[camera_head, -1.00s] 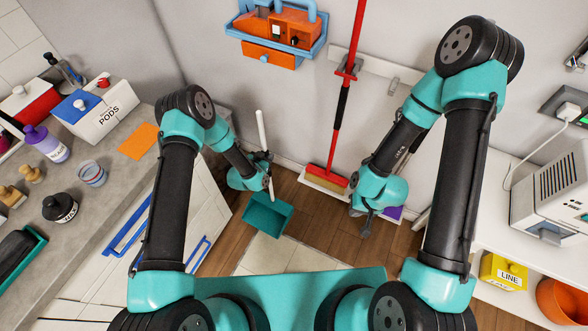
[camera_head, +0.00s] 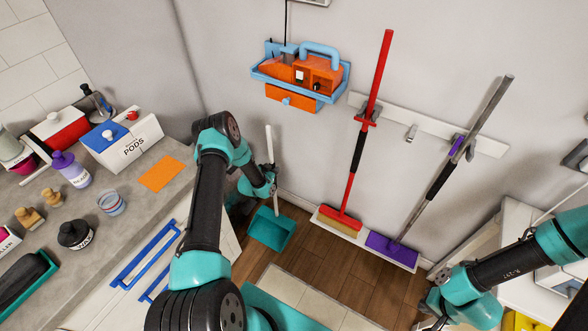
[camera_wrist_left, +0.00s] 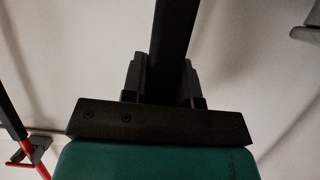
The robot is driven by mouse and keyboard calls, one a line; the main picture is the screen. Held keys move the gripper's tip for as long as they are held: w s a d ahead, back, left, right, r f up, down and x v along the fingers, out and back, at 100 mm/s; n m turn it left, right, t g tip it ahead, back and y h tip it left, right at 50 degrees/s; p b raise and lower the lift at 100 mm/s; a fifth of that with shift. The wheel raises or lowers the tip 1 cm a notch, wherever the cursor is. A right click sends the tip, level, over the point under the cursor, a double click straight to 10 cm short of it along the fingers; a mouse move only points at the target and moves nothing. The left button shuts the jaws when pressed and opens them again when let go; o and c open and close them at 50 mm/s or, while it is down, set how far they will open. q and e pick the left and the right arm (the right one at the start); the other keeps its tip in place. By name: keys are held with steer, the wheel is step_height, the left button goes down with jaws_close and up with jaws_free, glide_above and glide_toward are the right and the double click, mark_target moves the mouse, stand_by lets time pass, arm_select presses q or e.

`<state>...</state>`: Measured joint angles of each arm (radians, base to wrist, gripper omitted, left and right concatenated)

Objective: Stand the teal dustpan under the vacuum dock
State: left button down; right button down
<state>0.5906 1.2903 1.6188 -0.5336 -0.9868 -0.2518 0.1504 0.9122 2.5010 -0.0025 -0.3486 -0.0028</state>
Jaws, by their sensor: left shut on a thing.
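The teal dustpan (camera_head: 271,230) has a pale upright handle (camera_head: 269,143). It is low, by the foot of the wall, below and slightly left of the blue wall dock with its orange vacuum unit (camera_head: 312,75). My left gripper (camera_head: 268,182) is shut on the dustpan's handle. I cannot tell whether the pan touches the floor. My right gripper (camera_head: 432,312) is at the lower right, away from the dustpan; its jaws are unclear.
A red broom (camera_head: 363,130) and a grey-handled purple mop (camera_head: 440,180) hang from a wall rail (camera_head: 485,138), right of the dustpan. A counter (camera_head: 140,205) with bottles and boxes stands on the left.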

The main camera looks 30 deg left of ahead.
arm_select(q)
steer(key=shift+f, duration=0.25)
steer(key=shift+w+a, duration=0.1)
steer(key=r+x, duration=0.1)
steer(key=x, duration=0.4)
steer(key=w+r+x, duration=0.1)
steer(key=x, duration=0.4)
steer(key=r+x, duration=0.1)
steer(key=x, duration=0.4)
steer(key=shift+w+r, duration=0.2)
steer(key=shift+w, duration=0.2)
steer(key=shift+w+f, duration=0.1)
steer(key=shift+f, duration=1.15)
stand_by(0.3)
